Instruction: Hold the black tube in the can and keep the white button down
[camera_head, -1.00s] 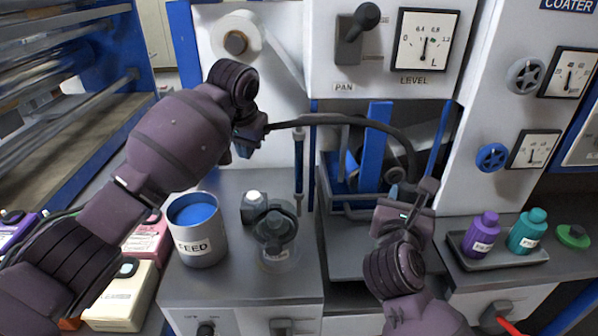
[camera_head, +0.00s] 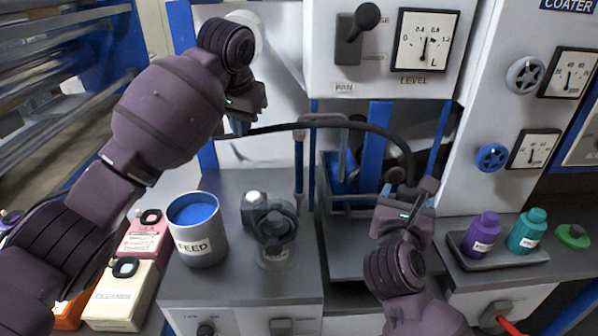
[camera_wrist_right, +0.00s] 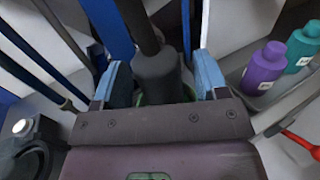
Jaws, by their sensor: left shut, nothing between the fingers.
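The black tube (camera_head: 340,124) arches across the head view. Its left end is beside my left gripper (camera_head: 240,122), shut and empty, above and behind the can. The grey can (camera_head: 200,245), marked FEED and showing a blue top surface, stands on the left cabinet; no tube is in it. The white button (camera_head: 254,197) is on a dark block beside the can, with nothing on it. My right gripper (camera_head: 411,190) is at the tube's right end. In the right wrist view, its blue fingers flank a thick dark piece (camera_wrist_right: 156,75); contact is unclear.
Purple (camera_head: 481,237) and teal (camera_head: 526,235) bottles sit on a tray at right. Boxes (camera_head: 120,292) lie left of the cabinet. A frame and pan occupy the middle.

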